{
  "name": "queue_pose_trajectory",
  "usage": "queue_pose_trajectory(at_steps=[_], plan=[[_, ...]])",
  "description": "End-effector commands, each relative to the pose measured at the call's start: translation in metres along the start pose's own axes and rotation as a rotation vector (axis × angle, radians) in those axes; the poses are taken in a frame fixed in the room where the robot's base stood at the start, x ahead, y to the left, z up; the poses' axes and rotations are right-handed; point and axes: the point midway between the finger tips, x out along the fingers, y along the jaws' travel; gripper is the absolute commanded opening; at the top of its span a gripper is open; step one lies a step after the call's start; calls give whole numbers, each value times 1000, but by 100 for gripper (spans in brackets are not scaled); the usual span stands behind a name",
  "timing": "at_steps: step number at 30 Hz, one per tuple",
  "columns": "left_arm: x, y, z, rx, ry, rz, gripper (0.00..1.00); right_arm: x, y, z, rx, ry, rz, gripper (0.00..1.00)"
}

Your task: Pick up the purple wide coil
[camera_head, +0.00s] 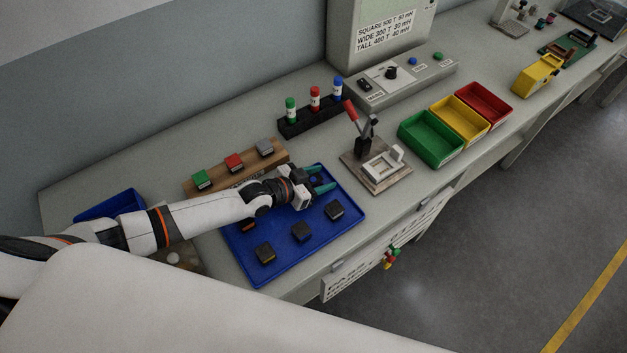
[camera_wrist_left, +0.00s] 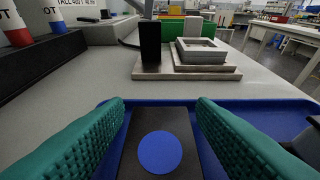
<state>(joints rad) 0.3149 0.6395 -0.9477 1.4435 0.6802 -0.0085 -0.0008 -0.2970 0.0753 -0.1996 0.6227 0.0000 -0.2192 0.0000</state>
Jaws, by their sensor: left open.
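In the head view my left gripper (camera_head: 322,180) reaches over the far part of a blue tray (camera_head: 290,272); its green fingers are open. In the left wrist view a dark block with a round blue face (camera_wrist_left: 160,152) lies between and below the open fingers, and I see no grip on it. Dark blocks (camera_head: 335,209), (camera_head: 301,231) and (camera_head: 264,252) sit apart on the tray; another block (camera_head: 248,226) with an orange edge is partly hidden by my arm. No part looks clearly purple, so I cannot tell which is the purple wide coil. My right gripper is not in view.
A lever press (camera_head: 375,165) stands just beyond the tray. A wooden block (camera_head: 205,172) with green, red and grey pieces and a black rack (camera_head: 312,120) of bottles stand behind. Green (camera_head: 432,158), yellow and red bins are to the right.

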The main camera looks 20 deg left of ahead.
Motion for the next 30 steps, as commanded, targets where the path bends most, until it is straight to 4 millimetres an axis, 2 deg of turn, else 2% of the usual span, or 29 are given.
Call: queue_pose_trajectory(at_steps=[5, 14, 23, 26, 30], plan=[[0, 0, 0, 0, 0, 0, 51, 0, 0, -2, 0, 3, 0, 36], [0, 0, 0, 0, 0, 0, 3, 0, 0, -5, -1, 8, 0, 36], [-2, 0, 2, -1, -1, 0, 3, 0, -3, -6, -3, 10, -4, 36], [-4, 0, 9, -1, -1, -1, 3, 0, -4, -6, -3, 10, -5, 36], [-13, 0, 29, 1, -3, 0, 3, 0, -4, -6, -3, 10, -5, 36]])
